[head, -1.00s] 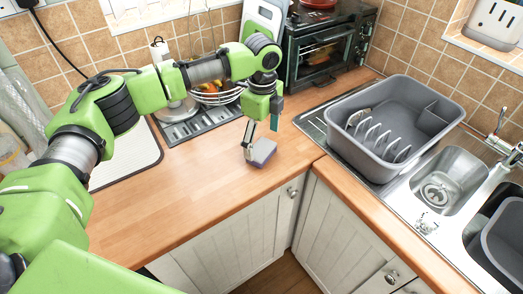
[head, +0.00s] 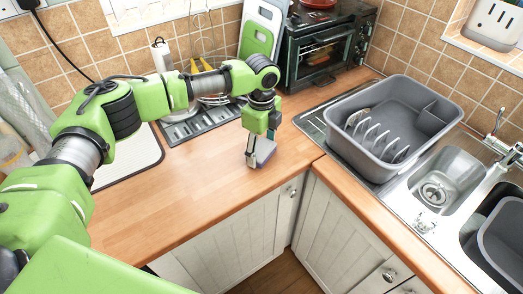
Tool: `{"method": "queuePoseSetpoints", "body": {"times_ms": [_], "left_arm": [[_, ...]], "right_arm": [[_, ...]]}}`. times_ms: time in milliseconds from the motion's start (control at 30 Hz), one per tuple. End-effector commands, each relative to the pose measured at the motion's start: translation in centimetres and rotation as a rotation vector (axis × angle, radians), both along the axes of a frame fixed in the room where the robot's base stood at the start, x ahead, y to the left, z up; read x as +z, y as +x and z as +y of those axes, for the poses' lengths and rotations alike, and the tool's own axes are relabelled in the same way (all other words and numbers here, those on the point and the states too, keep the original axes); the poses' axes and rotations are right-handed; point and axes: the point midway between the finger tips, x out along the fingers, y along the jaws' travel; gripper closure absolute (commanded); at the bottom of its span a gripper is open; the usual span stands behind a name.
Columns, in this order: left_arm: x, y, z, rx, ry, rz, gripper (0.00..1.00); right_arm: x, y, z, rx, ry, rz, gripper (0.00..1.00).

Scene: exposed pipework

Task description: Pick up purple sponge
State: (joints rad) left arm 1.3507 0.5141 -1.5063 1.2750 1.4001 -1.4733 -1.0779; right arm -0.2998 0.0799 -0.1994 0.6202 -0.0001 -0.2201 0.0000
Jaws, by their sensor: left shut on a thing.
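The purple sponge (head: 266,150) is on or just above the wooden counter, near the counter's inner corner in the head view. My left gripper (head: 258,152) points down over it and is shut on it, with one finger in front of the sponge. Part of the sponge is hidden behind that finger. I cannot tell whether the sponge touches the counter. My right gripper is not in view.
A grey dish tub (head: 436,90) stands by the sink (head: 440,180) at the right. A toaster oven (head: 318,55) and green and white cutting boards (head: 262,30) stand behind my left arm. The wooden counter (head: 190,190) in front is clear.

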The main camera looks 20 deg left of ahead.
Motion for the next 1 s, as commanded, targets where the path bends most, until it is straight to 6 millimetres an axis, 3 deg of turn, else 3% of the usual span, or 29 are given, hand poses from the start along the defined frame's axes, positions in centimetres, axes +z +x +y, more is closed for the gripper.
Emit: {"method": "queuePoseSetpoints", "body": {"times_ms": [200,367,600,800,1000], "left_arm": [[0.8,0.1,-0.1,0.000,-0.002,-0.003,0.54],[3.2,0.0,-0.1,-0.001,-0.003,-0.004,0.54],[8.9,-4.7,-1.5,-0.006,-0.003,-0.006,0.54],[10.9,-9.3,-2.7,-0.006,0.000,-0.004,0.54],[12.5,-12.3,-3.6,-0.002,-0.001,-0.002,0.54]], "right_arm": [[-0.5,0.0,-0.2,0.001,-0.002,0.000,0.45],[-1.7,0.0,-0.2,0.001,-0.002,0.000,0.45],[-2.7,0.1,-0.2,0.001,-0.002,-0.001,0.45],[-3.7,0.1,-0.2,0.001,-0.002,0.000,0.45],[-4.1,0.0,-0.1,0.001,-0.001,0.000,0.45]]}}
